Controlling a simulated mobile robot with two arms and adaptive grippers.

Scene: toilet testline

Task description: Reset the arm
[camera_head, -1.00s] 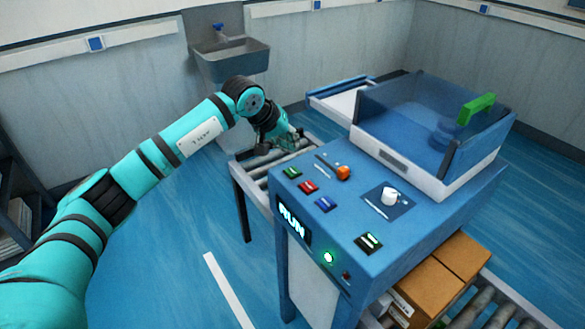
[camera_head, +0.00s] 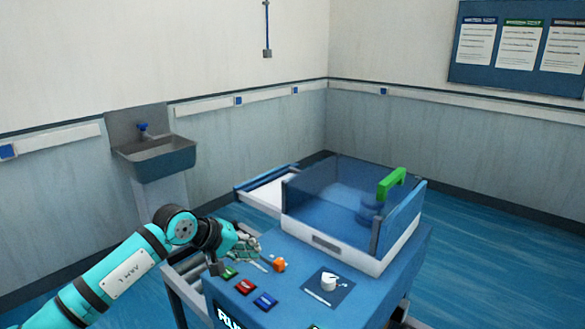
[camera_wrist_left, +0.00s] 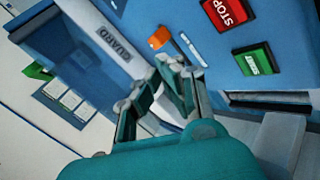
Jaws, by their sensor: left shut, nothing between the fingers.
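My left arm reaches in from the lower left in the head view. Its left gripper (camera_head: 247,247) is shut and empty above the panel's back left edge, close to the orange knob (camera_head: 279,265). In the left wrist view the gripper's fingers (camera_wrist_left: 168,75) are together, with nothing between them. The orange knob (camera_wrist_left: 160,38) shows just beyond them, and I cannot tell whether they touch anything. My right gripper is not in view.
The blue machine top carries a green button (camera_head: 229,271), red button (camera_head: 246,287), blue button (camera_head: 265,299) and white dial (camera_head: 328,282). A clear guard box (camera_head: 335,246) with a green handle (camera_head: 391,183) stands behind. A sink (camera_head: 158,160) hangs on the wall.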

